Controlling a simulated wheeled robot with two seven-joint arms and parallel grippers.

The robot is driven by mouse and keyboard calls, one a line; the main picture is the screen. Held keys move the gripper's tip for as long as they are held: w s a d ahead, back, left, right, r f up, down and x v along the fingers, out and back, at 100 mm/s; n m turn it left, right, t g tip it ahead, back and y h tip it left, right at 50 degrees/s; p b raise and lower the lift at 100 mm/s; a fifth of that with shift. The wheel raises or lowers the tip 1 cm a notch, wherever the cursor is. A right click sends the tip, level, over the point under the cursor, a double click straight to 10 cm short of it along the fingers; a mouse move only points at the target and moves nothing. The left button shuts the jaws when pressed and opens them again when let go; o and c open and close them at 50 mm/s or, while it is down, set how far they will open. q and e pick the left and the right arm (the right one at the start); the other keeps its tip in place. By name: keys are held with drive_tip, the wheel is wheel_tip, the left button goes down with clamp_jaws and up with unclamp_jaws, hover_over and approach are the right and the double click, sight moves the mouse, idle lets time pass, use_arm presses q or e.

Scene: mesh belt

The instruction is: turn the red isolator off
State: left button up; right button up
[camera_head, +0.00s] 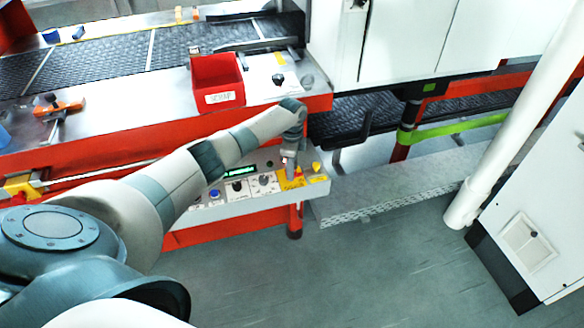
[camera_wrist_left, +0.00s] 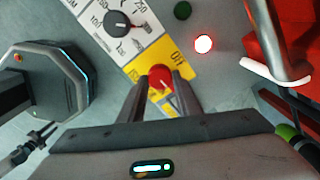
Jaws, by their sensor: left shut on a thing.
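The red isolator (camera_wrist_left: 160,77) is a small red knob on a yellow label plate (camera_wrist_left: 184,68), seen in the left wrist view. My left gripper (camera_wrist_left: 161,86) is shut on the knob, with one finger on each side of it. In the head view my left gripper (camera_head: 288,172) reaches down onto the yellow plate at the right end of the control panel (camera_head: 221,205), and it hides the knob there. The word OFF shows on the plate beside the knob.
A black dial (camera_wrist_left: 117,23) and a lit round lamp (camera_wrist_left: 204,43) sit near the isolator. A red bin (camera_head: 216,82) stands on the bench above the panel. A yellow knob (camera_head: 316,167) is just right of my gripper. A white post (camera_head: 510,115) stands at the right.

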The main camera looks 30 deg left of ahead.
use_arm(q)
drive_tip(key=n+p, duration=0.2)
drive_tip(key=n, duration=0.1)
drive_tip(key=shift+r+n, duration=0.15)
drive_tip(key=shift+n, duration=0.15)
drive_tip(key=n+p, duration=0.2)
drive_tip(key=n, duration=0.2)
drive_tip(key=shift+n, duration=0.3)
drive_tip(key=n+p, duration=0.2)
drive_tip(key=n, duration=0.2)
drive_tip(key=shift+w+a+n, duration=0.1)
drive_tip(key=shift+n, duration=0.2)
drive_tip(key=shift+a+n+p, duration=0.15)
drive_tip(key=shift+n+p, duration=0.55)
drive_tip(key=shift+n, duration=1.4)
drive_tip(key=o, duration=1)
drive_tip(key=shift+o, duration=0.3)
